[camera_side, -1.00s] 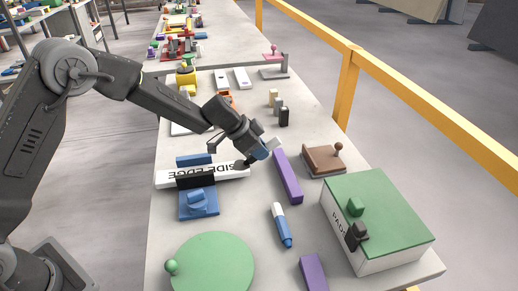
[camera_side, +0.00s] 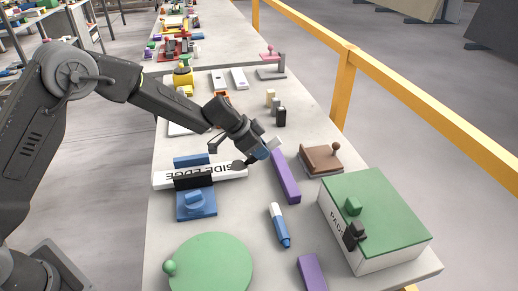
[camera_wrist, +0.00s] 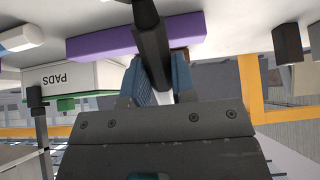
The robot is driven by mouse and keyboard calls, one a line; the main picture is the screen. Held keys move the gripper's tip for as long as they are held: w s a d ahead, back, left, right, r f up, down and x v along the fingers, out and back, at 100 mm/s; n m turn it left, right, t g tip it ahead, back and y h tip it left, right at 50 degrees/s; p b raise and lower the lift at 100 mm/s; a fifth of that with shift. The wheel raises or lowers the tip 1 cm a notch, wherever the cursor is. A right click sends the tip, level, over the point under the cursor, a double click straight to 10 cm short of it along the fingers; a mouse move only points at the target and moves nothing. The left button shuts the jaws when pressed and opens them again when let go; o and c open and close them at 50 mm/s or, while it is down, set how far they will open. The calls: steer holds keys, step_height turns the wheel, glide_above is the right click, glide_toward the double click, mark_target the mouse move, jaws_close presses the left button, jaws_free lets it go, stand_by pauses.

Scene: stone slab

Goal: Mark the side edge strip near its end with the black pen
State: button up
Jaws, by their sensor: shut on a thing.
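The white side edge strip (camera_side: 228,173), lettered "SIDE EDGE", lies across the left of the slab. A blue holder with a black upright plate (camera_side: 195,183) stands over its left part. My gripper (camera_side: 262,150) is just beyond the strip's right end, shut on the black pen. The pen (camera_wrist: 150,40) is a dark bar between the blue fingers in the wrist view. In the side view its dark end (camera_side: 239,165) is over the strip near its right end. I cannot tell whether it touches the strip. The strip's marked surface there is partly hidden by the pen.
A purple bar (camera_side: 286,177) lies just right of my gripper. A brown block with a knob (camera_side: 322,158) and a green-topped PADS box (camera_side: 375,207) are farther right. A blue marker (camera_side: 279,225) and a green disc (camera_side: 210,263) are in front. A yellow rail (camera_side: 430,130) runs alongside.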

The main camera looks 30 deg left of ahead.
steer(key=shift+w+d, duration=0.1)
stand_by(0.3)
steer(key=shift+r, duration=3.5)
steer(key=s+a+r+n+t+y, duration=0.1)
steer(key=s+a+n, duration=0.4)
steer(key=s+a, duration=0.8)
steer(key=a+r+y, duration=0.1)
steer(key=a+y, duration=0.1)
steer(key=a, duration=0.1)
steer(key=shift+s+a+r+n+t, duration=0.2)
steer(key=shift+s+r+n+t, duration=0.1)
steer(key=shift+s, duration=0.1)
